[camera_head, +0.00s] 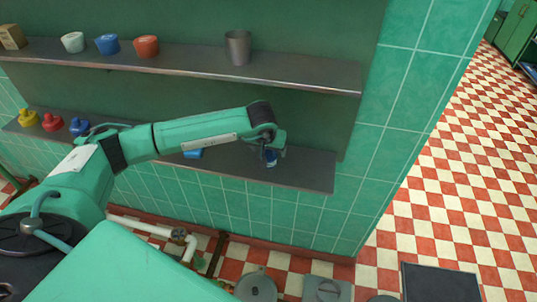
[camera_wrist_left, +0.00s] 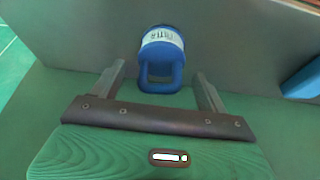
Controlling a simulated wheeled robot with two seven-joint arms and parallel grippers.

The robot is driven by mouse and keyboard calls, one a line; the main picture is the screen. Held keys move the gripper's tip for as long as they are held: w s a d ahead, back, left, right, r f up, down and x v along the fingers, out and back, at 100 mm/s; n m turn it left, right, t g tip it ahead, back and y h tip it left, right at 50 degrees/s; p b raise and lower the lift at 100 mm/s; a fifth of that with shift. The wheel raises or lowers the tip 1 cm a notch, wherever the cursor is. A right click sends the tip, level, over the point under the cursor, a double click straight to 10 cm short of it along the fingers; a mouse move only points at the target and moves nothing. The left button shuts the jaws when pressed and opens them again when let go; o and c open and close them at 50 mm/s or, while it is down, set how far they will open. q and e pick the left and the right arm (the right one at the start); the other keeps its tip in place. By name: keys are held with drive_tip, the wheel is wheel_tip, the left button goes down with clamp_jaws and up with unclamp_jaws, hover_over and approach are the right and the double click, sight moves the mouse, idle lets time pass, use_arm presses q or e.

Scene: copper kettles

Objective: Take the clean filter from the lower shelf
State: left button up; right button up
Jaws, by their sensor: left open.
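A blue filter (camera_wrist_left: 160,50) with a handle and a pale lettered band lies ahead of my left gripper (camera_wrist_left: 160,76) in the left wrist view. The gripper is open, with one finger on each side of the handle; I cannot tell whether they touch. In the head view the same blue piece (camera_head: 271,159) shows partly under my left gripper (camera_head: 268,148), on the lower shelf (camera_head: 310,172) toward its right end. A second blue piece (camera_head: 193,153) is partly hidden behind my left arm; it also shows at the right edge of the wrist view (camera_wrist_left: 302,80). My right gripper is out of view.
Yellow (camera_head: 28,118), red (camera_head: 52,121) and blue (camera_head: 79,126) pieces stand at the lower shelf's left. The upper shelf (camera_head: 300,73) above my arm holds a box (camera_head: 12,37), several cups and a metal tumbler (camera_head: 238,47). Pipes (camera_head: 150,229) run below. The checkered floor is open at right.

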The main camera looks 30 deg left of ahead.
use_arm(q)
drive_tip(key=c, duration=1.1)
